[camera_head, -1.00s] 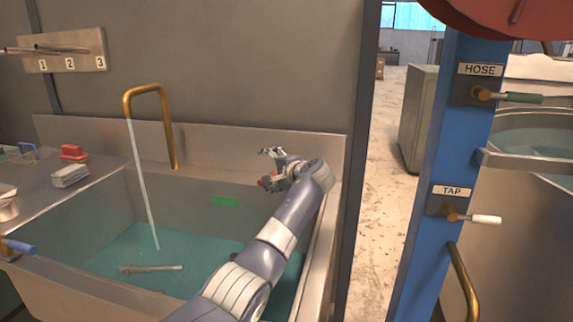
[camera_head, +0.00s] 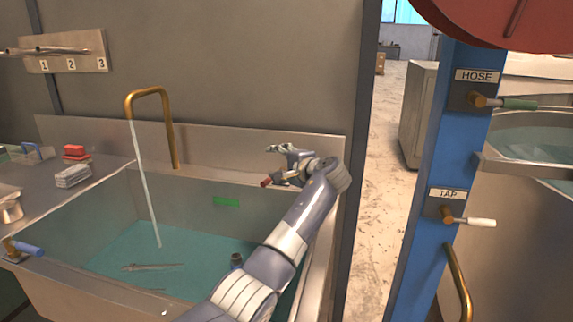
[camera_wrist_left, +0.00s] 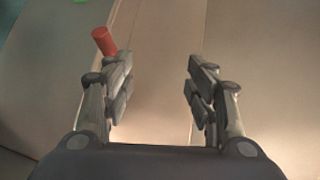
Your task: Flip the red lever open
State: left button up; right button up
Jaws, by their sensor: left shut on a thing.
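The red lever (camera_head: 266,181) is at the right end of the sink's back wall, its red end pointing left. My left gripper (camera_head: 280,164) is at it, the arm reaching in from below. In the left wrist view the red end of the lever (camera_wrist_left: 104,41) sticks out beside the left finger. The lever's pivot is hidden behind the gripper. My right gripper is out of view.
The sink (camera_head: 205,190) holds water, with a thin tool (camera_head: 150,267) lying in it. A brass spout (camera_head: 150,92) pours at the left. A blue post (camera_head: 432,200) with HOSE and TAP valves stands right. Red and grey blocks lie on the left counter.

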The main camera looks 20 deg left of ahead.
pick_arm(q)
jog(key=v, duration=0.1)
jog(key=p+v, duration=0.1)
jog(key=v, duration=0.2)
jog(key=shift+d+f, duration=0.1)
jog(key=shift+f, duration=0.15)
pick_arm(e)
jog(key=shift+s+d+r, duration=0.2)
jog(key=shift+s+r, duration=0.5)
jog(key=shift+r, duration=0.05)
pick_arm(q)
jog(key=shift+p, duration=0.6)
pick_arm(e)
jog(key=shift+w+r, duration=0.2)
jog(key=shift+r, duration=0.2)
